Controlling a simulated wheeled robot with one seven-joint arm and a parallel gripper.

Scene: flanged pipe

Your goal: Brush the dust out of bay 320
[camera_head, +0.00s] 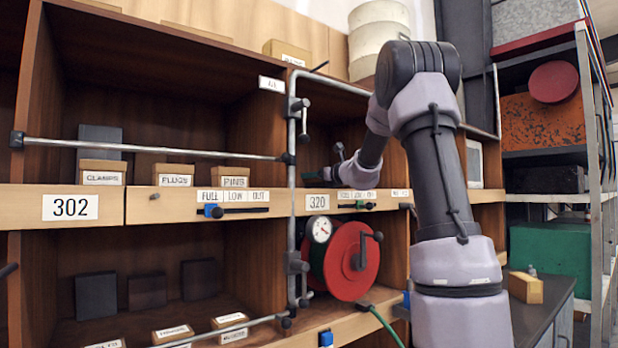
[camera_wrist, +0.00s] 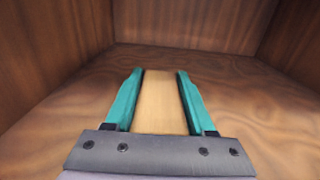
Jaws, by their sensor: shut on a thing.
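The bay above the label 320 (camera_head: 317,202) is the compartment that my arm reaches into in the head view. My gripper (camera_wrist: 158,74) has two teal fingers, closed on the sides of a pale wooden block (camera_wrist: 160,108) in the wrist view. The block looks like a brush body, but no bristles show. Ahead of it are the bay's wood-grained floor (camera_wrist: 235,88) and back wall (camera_wrist: 185,50). I cannot tell dust from the grain, or whether the block touches the floor.
A metal rail (camera_head: 150,149) crosses the left bay, with an upright pipe (camera_head: 292,225) beside bay 320. A red reel (camera_head: 347,262) with a crank and a gauge (camera_head: 319,229) sit below. Side walls (camera_wrist: 60,55) flank my gripper. Boxes (camera_head: 102,173) stand in bay 302.

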